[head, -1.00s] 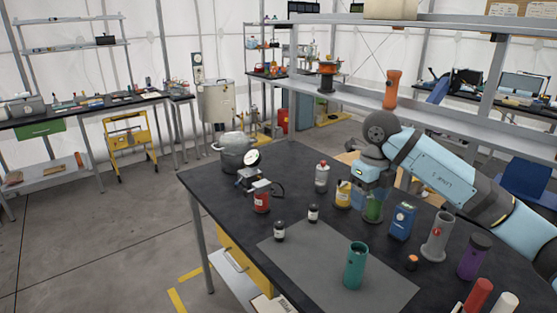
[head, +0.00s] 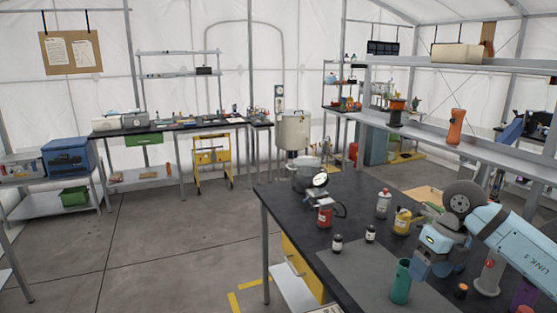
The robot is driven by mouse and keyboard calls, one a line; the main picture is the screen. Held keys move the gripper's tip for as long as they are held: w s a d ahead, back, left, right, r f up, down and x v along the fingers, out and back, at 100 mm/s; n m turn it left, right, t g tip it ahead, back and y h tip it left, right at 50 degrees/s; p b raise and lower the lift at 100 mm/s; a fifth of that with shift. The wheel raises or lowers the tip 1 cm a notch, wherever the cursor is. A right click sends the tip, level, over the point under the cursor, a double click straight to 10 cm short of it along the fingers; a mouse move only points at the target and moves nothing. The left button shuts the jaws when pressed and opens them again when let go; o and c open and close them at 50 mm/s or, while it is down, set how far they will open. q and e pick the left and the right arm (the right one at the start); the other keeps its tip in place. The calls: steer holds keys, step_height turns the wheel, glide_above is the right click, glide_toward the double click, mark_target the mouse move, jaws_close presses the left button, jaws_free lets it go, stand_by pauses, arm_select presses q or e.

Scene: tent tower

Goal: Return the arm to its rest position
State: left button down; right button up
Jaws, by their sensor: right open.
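My right arm comes in from the right over the black workbench (head: 285,213). Its gripper (head: 420,274) is open and points down, just right of the teal cylinder (head: 400,284); I see nothing held in it. I cannot tell whether it touches the cylinder. The arm and gripper hide part of the bench behind them. My left gripper is not in view.
Near the arm stand a yellow can (head: 402,222), a white bottle (head: 383,205) and an orange-topped item (head: 461,290). Two dark jars, a red can (head: 324,217) and a pot (head: 306,178) stand farther left. A shelf (head: 480,146) runs behind. Floor at left is clear.

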steer(key=s+a+f+m+y+p, duration=0.15)
steer(key=s+a+y, duration=0.25)
steer(key=a+y, duration=0.5)
steer(key=s+a+f+m+y+p, duration=0.15)
steer(key=s+a+y, duration=0.35)
steer(key=a, duration=0.6)
arm_select(q)
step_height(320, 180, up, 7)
steer(key=p, duration=0.3)
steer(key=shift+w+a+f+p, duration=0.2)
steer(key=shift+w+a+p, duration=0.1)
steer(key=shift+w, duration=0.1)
arm_select(e)
steer(key=s+d+f+m+t+h, duration=0.4)
steer(key=s+f+m, duration=0.4)
steer(key=f+m, duration=0.4)
steer(key=s+d+f+m+t+h, duration=0.4)
steer(key=s+f+m+t+h, duration=0.3)
steer(key=m, duration=1.4)
step_height(320, 180, down, 5)
steer(key=s+h, duration=0.1)
steer(key=h, duration=0.1)
steer(key=shift+f+m+h, duration=0.15)
steer(key=shift+m+h, duration=0.15)
steer(key=shift+m, duration=0.1)
